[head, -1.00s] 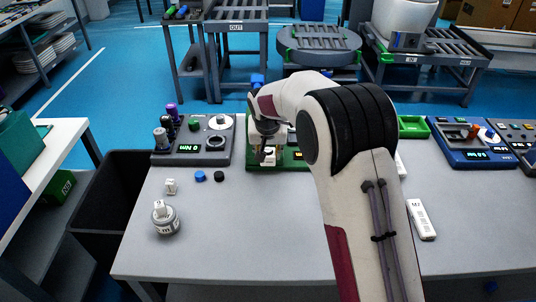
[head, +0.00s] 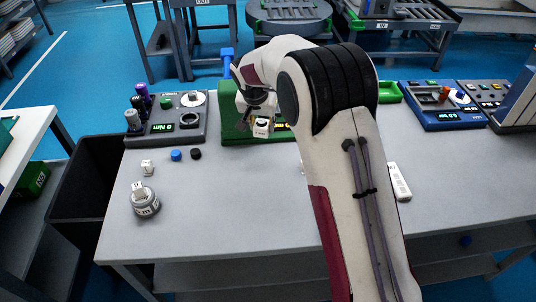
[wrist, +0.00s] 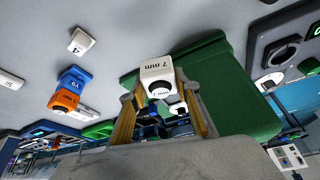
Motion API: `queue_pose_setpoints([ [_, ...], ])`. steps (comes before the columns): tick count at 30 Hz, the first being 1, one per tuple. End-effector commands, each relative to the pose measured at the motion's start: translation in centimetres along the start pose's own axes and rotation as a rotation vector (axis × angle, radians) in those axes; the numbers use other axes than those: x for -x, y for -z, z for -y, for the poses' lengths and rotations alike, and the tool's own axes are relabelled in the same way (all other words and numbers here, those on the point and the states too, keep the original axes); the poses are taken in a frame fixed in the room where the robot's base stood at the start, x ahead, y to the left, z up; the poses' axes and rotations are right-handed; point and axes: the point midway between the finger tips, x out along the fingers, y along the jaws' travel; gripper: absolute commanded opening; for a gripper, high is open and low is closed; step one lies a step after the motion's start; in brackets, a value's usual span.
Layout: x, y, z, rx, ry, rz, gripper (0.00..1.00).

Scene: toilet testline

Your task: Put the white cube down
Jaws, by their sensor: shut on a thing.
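My gripper (wrist: 157,90) is shut on a white cube (wrist: 157,72) marked "7 mm", with a black round spot on one face. Its yellow fingers sit on either side of the cube in the wrist view. In the head view the cube (head: 263,129) hangs tilted from my gripper, in front of the green station (head: 232,124) at the back of the table. The exact gap between cube and station is hard to judge. My arm hides the right part of that station.
A grey scale station (head: 165,133) stands left of the green one. A small white block (head: 148,167), blue cap (head: 176,155), black cap (head: 196,154) and grey canister (head: 145,203) are on the left. A blue station (head: 440,115) is right. The front middle is clear.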

Motion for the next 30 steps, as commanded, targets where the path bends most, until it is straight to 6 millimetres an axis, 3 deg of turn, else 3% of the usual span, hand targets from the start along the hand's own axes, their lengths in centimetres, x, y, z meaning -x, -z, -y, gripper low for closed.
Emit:
queue_pose_setpoints([
  [7, 0.0, 0.5, -1.8, -0.085, -0.035, -0.006, 0.08],
  [20, -0.1, 0.6, -2.0, -0.095, -0.039, -0.006, 0.08],
  [30, -3.2, -0.8, -2.0, -0.093, -0.04, -0.004, 0.08],
])
